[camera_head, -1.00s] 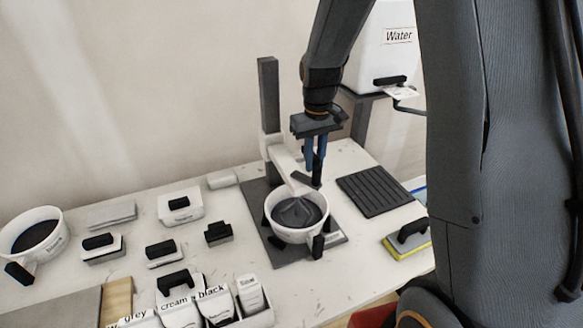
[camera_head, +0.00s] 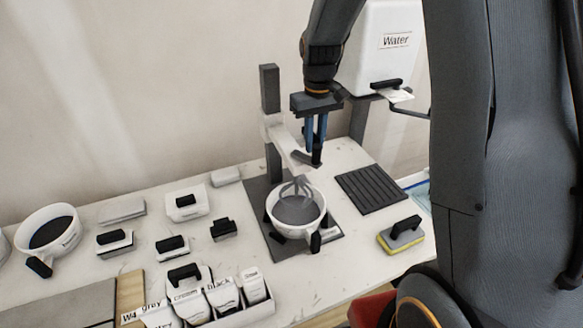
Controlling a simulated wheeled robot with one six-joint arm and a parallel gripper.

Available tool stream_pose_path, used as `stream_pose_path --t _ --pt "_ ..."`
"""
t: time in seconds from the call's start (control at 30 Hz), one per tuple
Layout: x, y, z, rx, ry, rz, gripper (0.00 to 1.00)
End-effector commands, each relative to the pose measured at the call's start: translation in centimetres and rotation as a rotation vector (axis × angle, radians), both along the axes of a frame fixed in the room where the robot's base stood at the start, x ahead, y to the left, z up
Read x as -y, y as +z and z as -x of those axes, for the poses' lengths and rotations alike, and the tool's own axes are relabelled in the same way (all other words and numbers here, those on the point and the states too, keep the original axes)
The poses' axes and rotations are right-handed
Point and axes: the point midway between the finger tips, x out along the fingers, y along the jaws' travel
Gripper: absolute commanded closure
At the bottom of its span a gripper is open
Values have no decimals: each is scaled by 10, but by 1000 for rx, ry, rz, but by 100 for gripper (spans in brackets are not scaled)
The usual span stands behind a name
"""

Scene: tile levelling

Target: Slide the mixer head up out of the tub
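The white mixer head (camera_head: 283,142) sits on a dark upright post (camera_head: 271,105). Its grey whisk (camera_head: 297,188) hangs over the white tub (camera_head: 296,223), and its upper loops show above the rim. I cannot tell whether its lower end is clear of the grey mix inside. The tub stands on a dark base plate with its black handle toward the front. My gripper (camera_head: 315,150) points down at the front end of the mixer head, its blue fingers close together on the head's black handle (camera_head: 302,159). The fingertips partly hide the handle.
A black ribbed mat (camera_head: 370,190) and a yellow-edged sponge float (camera_head: 401,236) lie to the right. A water tank (camera_head: 386,42) stands behind. Another white tub (camera_head: 48,233), black-handled tools and a box of labelled bags (camera_head: 222,296) occupy the left and front.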

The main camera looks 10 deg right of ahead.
Motion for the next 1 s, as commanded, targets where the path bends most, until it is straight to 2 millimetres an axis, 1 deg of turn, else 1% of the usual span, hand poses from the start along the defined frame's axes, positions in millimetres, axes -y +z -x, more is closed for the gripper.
stream_pose_path --t 0.03,1.0 --pt "0 6 0 1 0 0 100" --pt "0 76 0 0 0 0 100"
